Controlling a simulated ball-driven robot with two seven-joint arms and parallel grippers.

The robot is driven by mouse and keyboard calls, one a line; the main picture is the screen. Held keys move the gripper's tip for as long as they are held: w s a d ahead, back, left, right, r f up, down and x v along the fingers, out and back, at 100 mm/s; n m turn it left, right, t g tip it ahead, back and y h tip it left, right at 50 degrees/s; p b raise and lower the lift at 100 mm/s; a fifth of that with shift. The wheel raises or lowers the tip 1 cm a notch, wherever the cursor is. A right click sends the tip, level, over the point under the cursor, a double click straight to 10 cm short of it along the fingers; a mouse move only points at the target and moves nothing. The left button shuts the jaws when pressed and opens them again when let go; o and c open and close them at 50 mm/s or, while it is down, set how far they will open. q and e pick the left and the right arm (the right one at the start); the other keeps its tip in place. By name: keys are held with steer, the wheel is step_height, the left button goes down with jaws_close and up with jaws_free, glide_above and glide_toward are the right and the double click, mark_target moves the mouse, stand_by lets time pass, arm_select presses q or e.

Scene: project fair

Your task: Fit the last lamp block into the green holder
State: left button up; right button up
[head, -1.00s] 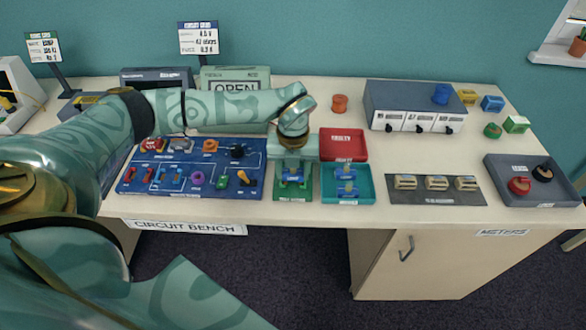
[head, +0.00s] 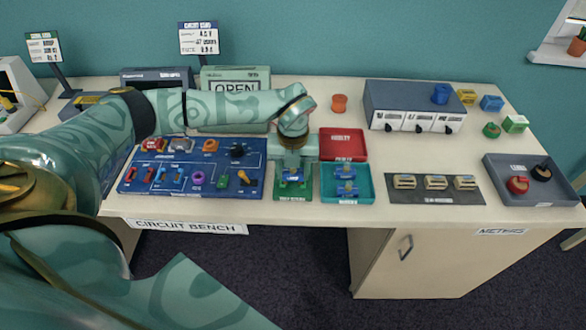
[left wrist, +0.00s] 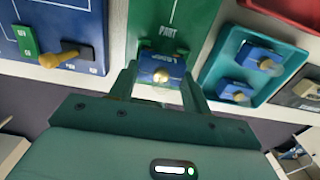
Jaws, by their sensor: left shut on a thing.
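My left gripper (head: 293,170) is over the green holder (head: 282,191), pointing down. It is shut on a blue lamp block (left wrist: 160,66) with a small yellowish bulb. In the left wrist view the fingers stand on both sides of the block, and the green board (left wrist: 180,22) lies behind it. In the head view the block (head: 292,177) shows below the gripper, within the holder's outline. I cannot tell whether it touches the holder. My right gripper is not in view.
A teal tray (head: 368,197) with two blue lamp blocks stands right of the holder, a red tray (head: 343,145) behind it. A blue circuit board (head: 215,157) full of parts adjoins on the left. A dark mat with several meters (head: 436,183) lies further right.

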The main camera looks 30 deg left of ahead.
arm_select(q)
steer(key=shift+f, duration=0.55)
stand_by(0.4)
steer(key=o, duration=1.5)
steer(key=shift+o, duration=0.2)
steer(key=shift+r, duration=0.1)
step_height(320, 180, up, 8)
steer(key=p, duration=0.6)
steer(key=shift+p, duration=0.4)
